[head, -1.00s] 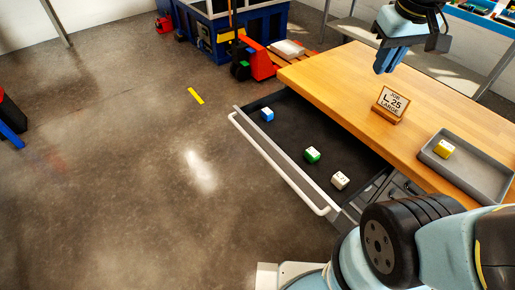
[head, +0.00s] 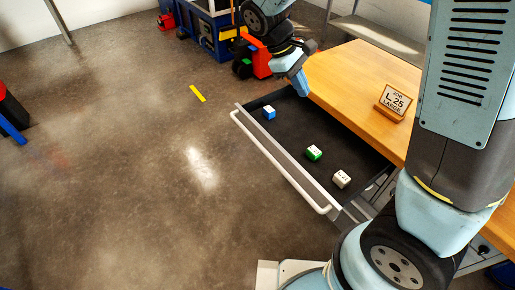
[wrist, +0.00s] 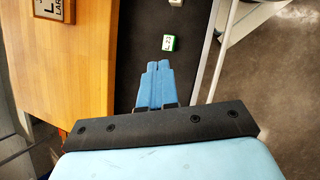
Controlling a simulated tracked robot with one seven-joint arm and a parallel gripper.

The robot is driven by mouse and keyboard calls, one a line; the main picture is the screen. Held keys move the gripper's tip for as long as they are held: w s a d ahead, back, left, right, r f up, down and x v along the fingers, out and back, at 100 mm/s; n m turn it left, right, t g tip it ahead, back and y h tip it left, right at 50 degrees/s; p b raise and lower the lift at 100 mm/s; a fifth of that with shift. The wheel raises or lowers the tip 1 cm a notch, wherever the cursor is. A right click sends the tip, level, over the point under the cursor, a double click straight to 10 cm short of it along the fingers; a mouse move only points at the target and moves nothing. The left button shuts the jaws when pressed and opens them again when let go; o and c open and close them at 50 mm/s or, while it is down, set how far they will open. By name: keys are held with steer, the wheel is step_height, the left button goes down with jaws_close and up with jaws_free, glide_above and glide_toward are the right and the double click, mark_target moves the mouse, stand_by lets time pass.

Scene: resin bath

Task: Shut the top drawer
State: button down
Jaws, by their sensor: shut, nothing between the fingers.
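The top drawer (head: 285,158) is pulled out from under the wooden bench, with a long white bar handle (head: 279,167) along its front. Inside the drawer lie a blue block (head: 268,112), a green-and-white block (head: 314,153) and a white block (head: 342,179). My gripper (head: 303,89) is shut and empty, above the far end of the drawer beside the bench edge. In the wrist view my gripper (wrist: 156,68) is over the dark drawer floor, with the green-and-white block (wrist: 169,43) ahead of it. I cannot tell its exact height above the drawer.
The wooden bench top (head: 350,85) carries a small job sign (head: 397,102). A blue machine (head: 212,30) and a red pallet truck (head: 258,62) stand at the back. The floor (head: 130,170) in front of the drawer is clear. My arm covers the bench's right part.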

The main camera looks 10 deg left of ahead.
steer(key=s+a+f+n+t+h, duration=0.1)
steer(key=a+f+n+t+h, duration=0.35)
steer(key=a+f, duration=0.8)
steer(key=n+t+h, duration=0.4)
steer(key=n+t, duration=0.4)
steer(key=n, duration=0.2)
glide_toward(265, 144)
steer(key=shift+n+y, duration=0.25)
steer(key=shift+y, duration=0.1)
steer(key=x, duration=0.6)
steer(key=shift+w+d+r, duration=0.1)
steer(key=shift+w+d, duration=0.1)
steer(key=shift+d, duration=0.15)
